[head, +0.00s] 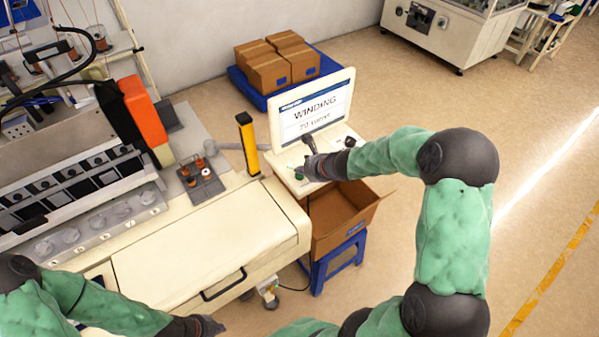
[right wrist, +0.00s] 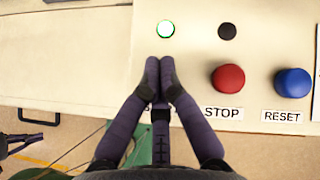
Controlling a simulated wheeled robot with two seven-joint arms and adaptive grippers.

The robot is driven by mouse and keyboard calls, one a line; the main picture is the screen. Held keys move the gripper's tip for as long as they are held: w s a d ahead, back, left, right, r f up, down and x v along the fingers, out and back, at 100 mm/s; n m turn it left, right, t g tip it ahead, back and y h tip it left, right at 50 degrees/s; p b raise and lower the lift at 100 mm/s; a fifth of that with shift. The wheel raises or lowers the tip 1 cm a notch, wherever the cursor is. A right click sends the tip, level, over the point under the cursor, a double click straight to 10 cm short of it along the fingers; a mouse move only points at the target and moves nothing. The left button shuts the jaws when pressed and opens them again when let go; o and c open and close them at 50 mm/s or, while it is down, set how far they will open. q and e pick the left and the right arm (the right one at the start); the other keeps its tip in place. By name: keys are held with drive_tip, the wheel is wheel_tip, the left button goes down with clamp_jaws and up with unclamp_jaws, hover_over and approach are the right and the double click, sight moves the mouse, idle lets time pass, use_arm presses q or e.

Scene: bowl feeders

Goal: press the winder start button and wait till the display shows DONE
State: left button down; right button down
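The winder display (head: 315,108) stands at the back of the control panel and reads WINDING, with a smaller, hard-to-read line below. My right gripper (head: 303,168) is over the panel (head: 279,160). In the right wrist view its fingers (right wrist: 159,68) are together with nothing between them. They cover the spot left of the red STOP button (right wrist: 228,77) and part of a label, so the start button is hidden; I cannot tell whether they touch it. A green light (right wrist: 165,29) is lit just beyond the fingertips. My left gripper (head: 206,326) is low, at the bottom edge; its opening is unclear.
A blue RESET button (right wrist: 293,83) and a black knob (right wrist: 227,32) are also on the panel. A yellow post (head: 247,145) stands left of the display. An open cardboard box (head: 340,212) sits below the panel on a blue stool (head: 338,262).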

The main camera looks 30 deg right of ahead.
drive_tip(key=shift+r+p, duration=0.6)
drive_tip(key=shift+r, duration=0.3)
wheel_tip(320, 180, up, 5)
drive_tip(key=p, duration=0.4)
drive_tip(key=shift+r, duration=0.1)
idle(0.7)
